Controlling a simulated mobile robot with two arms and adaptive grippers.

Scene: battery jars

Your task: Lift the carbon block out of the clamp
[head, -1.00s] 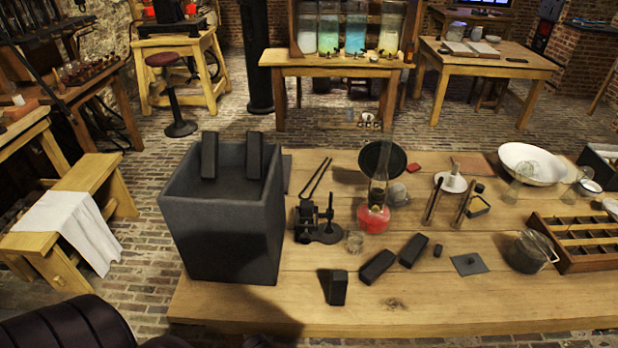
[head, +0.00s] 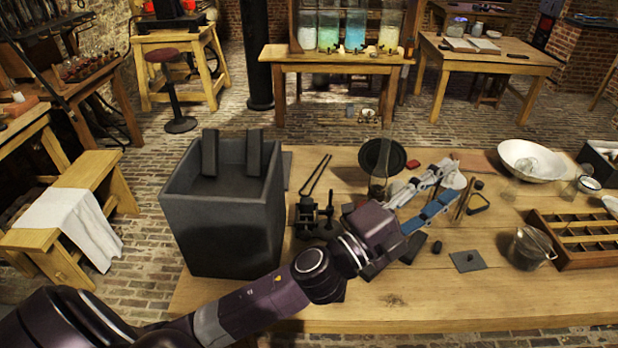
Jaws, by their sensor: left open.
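A dark carbon block (head: 414,247) lies on the table right of my arm; two more are mostly hidden behind the arm. My left gripper (head: 459,174) is open, its pale and blue fingers apart above the table's middle, well right of the clamp. I see nothing between the fingers. My right gripper is not in view.
The big open box (head: 222,230) has two dark blocks (head: 209,153) at its rim. A glass chimney (head: 381,165) stands behind my left gripper. The front right table edge is clear.

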